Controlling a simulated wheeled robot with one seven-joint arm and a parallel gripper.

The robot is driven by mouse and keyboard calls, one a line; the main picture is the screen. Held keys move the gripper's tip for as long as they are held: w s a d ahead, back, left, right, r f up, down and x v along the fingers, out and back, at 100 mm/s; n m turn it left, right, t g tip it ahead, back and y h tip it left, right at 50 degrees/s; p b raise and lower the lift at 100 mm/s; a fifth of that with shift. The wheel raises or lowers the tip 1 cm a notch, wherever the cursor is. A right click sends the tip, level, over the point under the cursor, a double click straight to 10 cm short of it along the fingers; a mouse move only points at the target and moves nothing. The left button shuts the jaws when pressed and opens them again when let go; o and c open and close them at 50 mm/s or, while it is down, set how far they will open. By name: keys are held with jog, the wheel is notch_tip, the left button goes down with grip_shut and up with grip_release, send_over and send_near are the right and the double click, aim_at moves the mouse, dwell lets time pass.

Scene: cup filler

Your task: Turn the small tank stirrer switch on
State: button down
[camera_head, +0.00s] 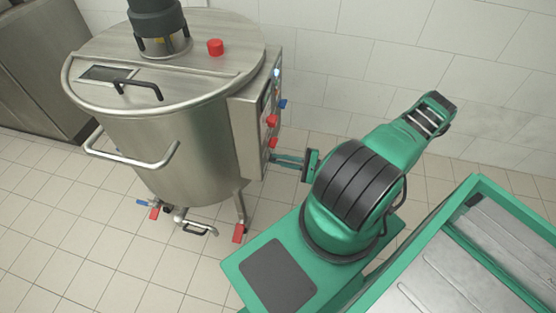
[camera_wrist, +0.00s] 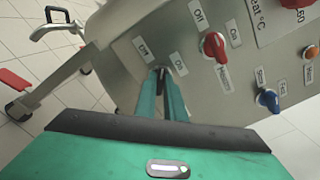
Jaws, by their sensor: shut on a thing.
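The small tank (camera_head: 175,135) is a steel round vessel with a control panel (camera_wrist: 262,75) on its right side. My gripper (camera_wrist: 160,75) reaches to the panel's lower part, its two green fingers close together. They are shut on a small dark switch (camera_wrist: 159,70) between an "Off" and an "On" label; the fingers hide most of it. Which way it is turned cannot be told. In the head view my gripper (camera_head: 272,161) touches the panel's lower edge, and the switch is hidden there.
On the panel, a red knob (camera_wrist: 214,46) and a blue knob (camera_wrist: 268,99) sit to the right of the fingers, with an orange one (camera_wrist: 312,52) beyond. A green-framed table (camera_head: 470,180) stands at lower right.

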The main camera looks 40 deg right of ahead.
jog(key=shift+m, duration=5)
jog(key=shift+d, duration=0.1)
jog(key=c, duration=1.8)
grip_release()
jog(key=shift+c, duration=0.2)
jog(key=v, duration=1)
jog(key=shift+s+d, duration=0.25)
jog(key=shift+s, duration=0.05)
